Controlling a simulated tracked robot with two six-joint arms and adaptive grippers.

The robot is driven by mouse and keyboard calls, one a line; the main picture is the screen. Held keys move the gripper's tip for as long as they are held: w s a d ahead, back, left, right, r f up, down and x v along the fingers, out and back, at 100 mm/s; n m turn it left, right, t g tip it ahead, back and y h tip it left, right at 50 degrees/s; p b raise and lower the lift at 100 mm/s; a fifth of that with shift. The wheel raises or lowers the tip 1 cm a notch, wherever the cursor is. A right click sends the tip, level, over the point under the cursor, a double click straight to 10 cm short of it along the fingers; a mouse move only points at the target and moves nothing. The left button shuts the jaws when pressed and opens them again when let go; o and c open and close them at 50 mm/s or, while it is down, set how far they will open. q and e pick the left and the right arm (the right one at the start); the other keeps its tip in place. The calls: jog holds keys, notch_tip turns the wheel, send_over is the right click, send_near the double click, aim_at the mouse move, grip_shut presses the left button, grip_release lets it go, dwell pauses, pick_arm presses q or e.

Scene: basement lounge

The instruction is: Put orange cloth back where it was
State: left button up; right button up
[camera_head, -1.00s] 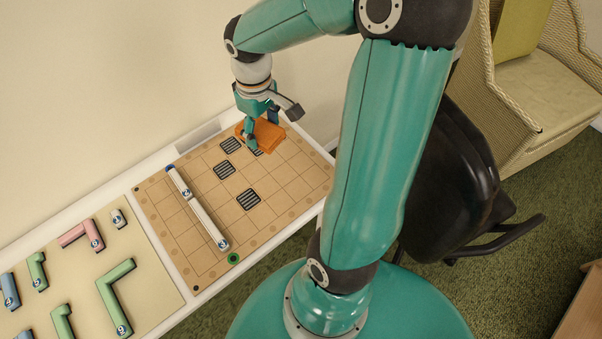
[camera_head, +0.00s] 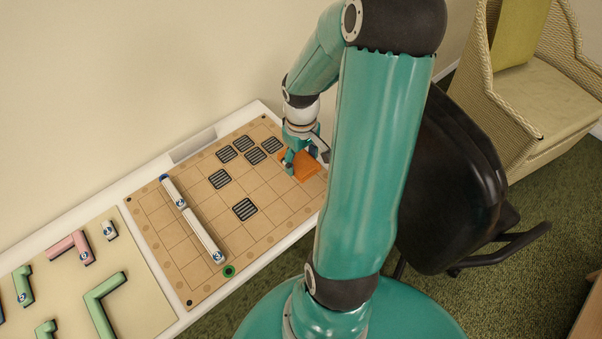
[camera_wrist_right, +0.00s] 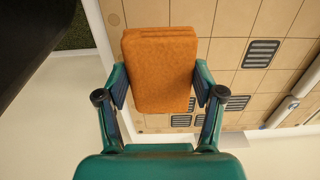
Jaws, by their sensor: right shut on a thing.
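The orange cloth (camera_head: 305,165) is a folded, thick pad at the right part of the tan grid board (camera_head: 165,222). My right gripper (camera_head: 302,160) is shut on it. In the right wrist view the cloth (camera_wrist_right: 160,70) sits between both fingers of the gripper (camera_wrist_right: 157,88), with the board behind it. I cannot tell whether the cloth touches the board. My left gripper is not in view.
Several dark slatted squares (camera_head: 245,209) lie on the board. A long white piece (camera_head: 203,236) lies at its left. A panel (camera_head: 140,310) with coloured pieces is further left. A black chair (camera_head: 450,180) stands close to the board's right side.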

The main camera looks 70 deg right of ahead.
aim_at(301, 160)
jog(key=shift+f+b, duration=0.45)
jog(key=shift+f, duration=2.75)
jog(key=shift+f, duration=0.15)
jog(key=o, duration=1.5)
jog(key=shift+r, duration=0.45)
notch_tip(301, 160, up, 11)
jog(key=shift+r+p, duration=0.2)
jog(key=shift+p, duration=0.55)
